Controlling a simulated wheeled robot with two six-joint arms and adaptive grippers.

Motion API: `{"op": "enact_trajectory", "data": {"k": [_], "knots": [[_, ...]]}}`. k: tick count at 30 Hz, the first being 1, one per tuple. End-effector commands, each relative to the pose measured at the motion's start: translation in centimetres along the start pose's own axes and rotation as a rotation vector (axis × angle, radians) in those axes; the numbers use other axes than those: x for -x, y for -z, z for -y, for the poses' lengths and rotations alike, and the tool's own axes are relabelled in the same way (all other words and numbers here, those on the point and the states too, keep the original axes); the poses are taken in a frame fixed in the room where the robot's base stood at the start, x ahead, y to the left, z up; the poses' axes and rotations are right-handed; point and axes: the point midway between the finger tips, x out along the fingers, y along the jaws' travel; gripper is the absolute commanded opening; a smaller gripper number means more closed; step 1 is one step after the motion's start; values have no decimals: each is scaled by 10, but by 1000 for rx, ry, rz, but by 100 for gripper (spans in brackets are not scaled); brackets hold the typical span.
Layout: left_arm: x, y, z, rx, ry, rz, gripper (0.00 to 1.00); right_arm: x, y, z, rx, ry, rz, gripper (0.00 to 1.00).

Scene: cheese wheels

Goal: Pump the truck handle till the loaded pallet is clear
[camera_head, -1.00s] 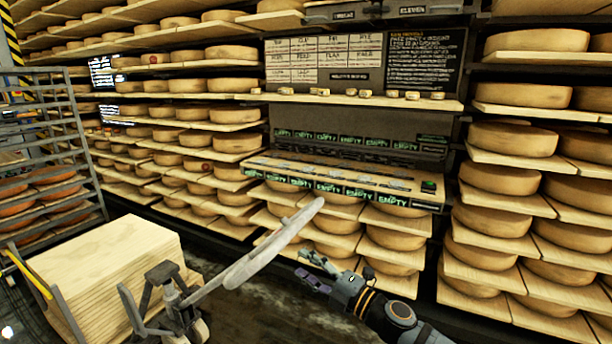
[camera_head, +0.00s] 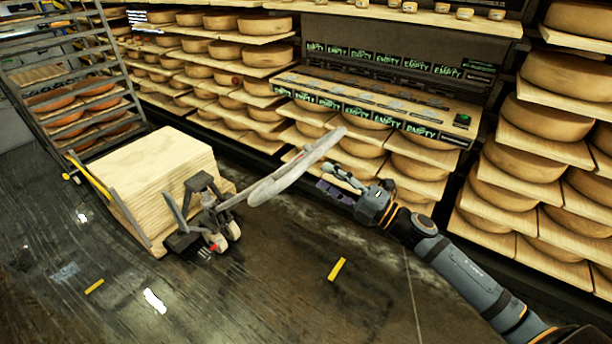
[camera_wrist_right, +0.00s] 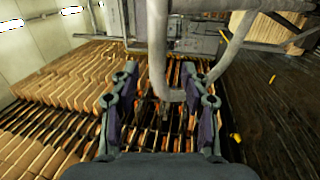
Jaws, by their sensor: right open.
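The pallet truck (camera_head: 208,212) stands at left in the head view with its grey handle (camera_head: 290,180) slanting up to the right. A stack of pale boards (camera_head: 150,172) sits over its forks. Whether the load's underside is off the floor is hidden. My right gripper (camera_head: 336,182) is open and empty, just below and beside the handle's upper end. In the right wrist view, the handle's bent grey tube (camera_wrist_right: 158,50) shows between the two open fingers (camera_wrist_right: 165,105); I cannot tell if they touch it. My left gripper is out of view.
Shelves of cheese wheels (camera_head: 545,115) line the back and right. A shelf with "EMPTY" labels (camera_head: 370,100) is behind the gripper. A metal rack (camera_head: 75,85) stands at far left. The dark floor (camera_head: 270,290) in front is clear, with yellow marks.

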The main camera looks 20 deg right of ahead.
Motion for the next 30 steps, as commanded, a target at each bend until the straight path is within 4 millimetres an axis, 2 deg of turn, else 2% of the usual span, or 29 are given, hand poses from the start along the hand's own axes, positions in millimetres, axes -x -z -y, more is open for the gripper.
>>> {"op": "enact_trajectory", "data": {"k": [6, 7, 8, 10, 13, 20, 29, 30], "knots": [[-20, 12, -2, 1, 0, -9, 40, -20, 0, 0, 3, -7, 3, 46], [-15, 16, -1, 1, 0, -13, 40, -23, -1, -4, 2, -8, 7, 46], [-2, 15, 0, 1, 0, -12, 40, -29, -3, -13, -2, -12, 10, 46], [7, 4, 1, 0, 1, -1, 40, -38, -3, -13, -3, -13, 10, 46], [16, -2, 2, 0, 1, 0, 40, -50, -1, -11, -6, -7, 7, 46], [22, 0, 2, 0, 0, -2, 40, -70, -1, -6, -2, -5, 6, 46], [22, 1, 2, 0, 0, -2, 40, -73, -1, -3, 0, -1, 4, 46], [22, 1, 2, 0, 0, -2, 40, -73, -1, -3, 0, -1, 4, 42]]}}
